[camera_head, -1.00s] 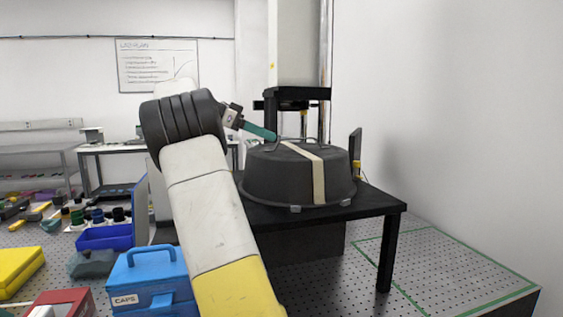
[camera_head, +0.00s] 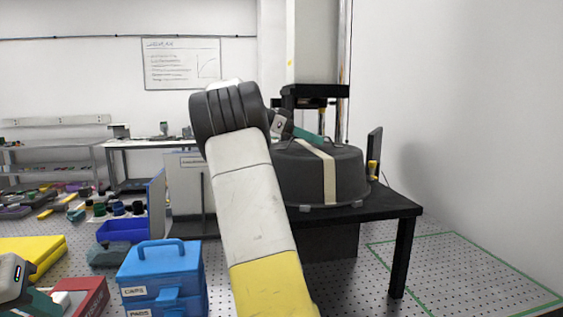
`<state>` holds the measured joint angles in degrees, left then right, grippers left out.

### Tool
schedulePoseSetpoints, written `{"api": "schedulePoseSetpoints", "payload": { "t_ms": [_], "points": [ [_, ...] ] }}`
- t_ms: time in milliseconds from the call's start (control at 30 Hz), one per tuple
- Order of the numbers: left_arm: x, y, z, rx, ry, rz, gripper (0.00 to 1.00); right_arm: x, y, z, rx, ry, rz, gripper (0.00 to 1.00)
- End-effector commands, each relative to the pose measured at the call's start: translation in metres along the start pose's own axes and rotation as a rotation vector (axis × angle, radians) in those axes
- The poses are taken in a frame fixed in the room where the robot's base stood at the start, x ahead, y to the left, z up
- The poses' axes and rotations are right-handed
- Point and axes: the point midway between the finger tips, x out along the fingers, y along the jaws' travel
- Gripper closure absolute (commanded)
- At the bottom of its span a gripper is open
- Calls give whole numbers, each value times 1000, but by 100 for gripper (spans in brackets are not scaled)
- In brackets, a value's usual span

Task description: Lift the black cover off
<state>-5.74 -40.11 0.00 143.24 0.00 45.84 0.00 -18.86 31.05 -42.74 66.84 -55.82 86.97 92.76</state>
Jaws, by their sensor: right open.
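The black cover (camera_head: 350,178) is a low round dome with a cream strip (camera_head: 328,172) across it. It rests on a black table (camera_head: 385,206) right of centre. My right gripper (camera_head: 307,135) is open at the cover's top left edge, near a thin handle there. Only a teal finger shows clearly, and I cannot tell whether it touches the handle. My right arm hides the cover's left side. My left gripper (camera_head: 36,302) shows in part at the bottom left, far from the cover; its jaw opening cannot be made out.
A grey column (camera_head: 315,45) with a black bracket stands behind the cover. A small black upright plate (camera_head: 375,150) stands at its right. Blue cases (camera_head: 162,270), a blue bin (camera_head: 122,230), a yellow case (camera_head: 30,250) and a red box (camera_head: 85,297) lie left. The perforated floor at right is clear.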

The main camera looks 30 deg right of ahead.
Motion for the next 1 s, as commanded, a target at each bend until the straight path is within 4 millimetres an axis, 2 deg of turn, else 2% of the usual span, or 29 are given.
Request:
{"api": "schedulePoseSetpoints", "payload": {
  "t_ms": [200, 400, 467, 1000],
  "points": [
    [0, 0, 0, 0, 0, 0, 64, 2, 0, 0, 0, 0, -2, 53],
    [0, 0, 0, 0, 0, 0, 64, 2, 0, 0, 0, 0, -1, 92],
    [0, 0, 0, 0, 0, 0, 64, 2, 0, 0, 0, 0, -1, 100],
    [0, 0, 0, 0, 0, 0, 64, 2, 0, 0, 0, -1, -1, 100]
  ]
}}
